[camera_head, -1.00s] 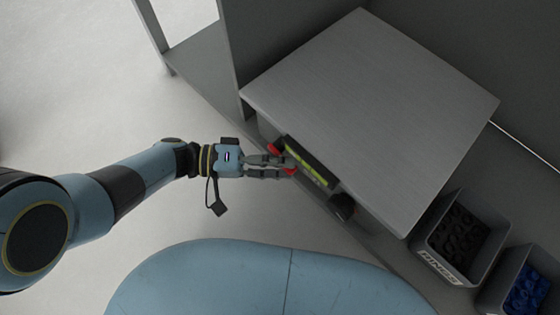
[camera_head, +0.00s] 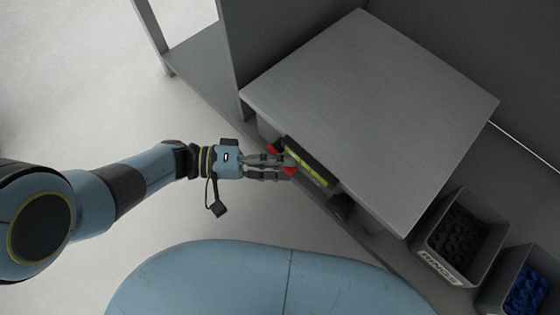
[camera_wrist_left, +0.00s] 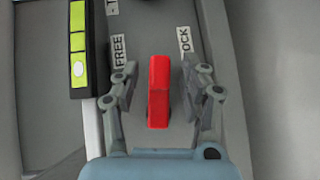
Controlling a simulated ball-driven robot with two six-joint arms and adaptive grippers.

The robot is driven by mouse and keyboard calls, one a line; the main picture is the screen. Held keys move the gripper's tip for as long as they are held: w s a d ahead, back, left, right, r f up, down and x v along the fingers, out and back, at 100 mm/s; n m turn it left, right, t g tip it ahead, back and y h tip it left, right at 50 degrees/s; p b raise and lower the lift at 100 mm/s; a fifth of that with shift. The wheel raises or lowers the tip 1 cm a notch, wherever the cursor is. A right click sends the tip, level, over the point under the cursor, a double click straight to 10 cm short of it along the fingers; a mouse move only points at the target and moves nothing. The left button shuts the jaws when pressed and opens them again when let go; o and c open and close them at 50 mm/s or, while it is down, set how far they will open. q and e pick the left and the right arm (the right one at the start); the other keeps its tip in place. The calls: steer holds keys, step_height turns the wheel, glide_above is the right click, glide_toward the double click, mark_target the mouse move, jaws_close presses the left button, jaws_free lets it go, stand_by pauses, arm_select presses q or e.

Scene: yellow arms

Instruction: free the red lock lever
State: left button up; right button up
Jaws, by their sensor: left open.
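The red lock lever (camera_wrist_left: 158,92) stands between the two fingers of my left gripper (camera_wrist_left: 163,78) in the left wrist view. Gaps show on both sides of it, so the open fingers do not hold it. A FREE label (camera_wrist_left: 118,50) is on the panel at its left, and a partly hidden label reading "OCK" (camera_wrist_left: 185,40) is at its right. The lever points between the two labels. In the head view, my left gripper (camera_head: 284,167) reaches the cabinet front, with the red lever (camera_head: 290,167) at its fingertips. My right gripper is not in view.
A black block with a yellow-green strip (camera_head: 311,166) sits beside the lever. Another red part (camera_head: 274,149) and a dark knob (camera_head: 342,207) are on the same front. The grey cabinet top (camera_head: 370,120) overhangs. Bins (camera_head: 441,267) stand at the right.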

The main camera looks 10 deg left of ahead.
arm_select(q)
steer(key=s+a+r, duration=0.1)
steer(key=s+a, duration=0.1)
steer(key=a, duration=0.9)
steer(key=shift+a+r, duration=0.15)
steer(key=shift+a, duration=0.25)
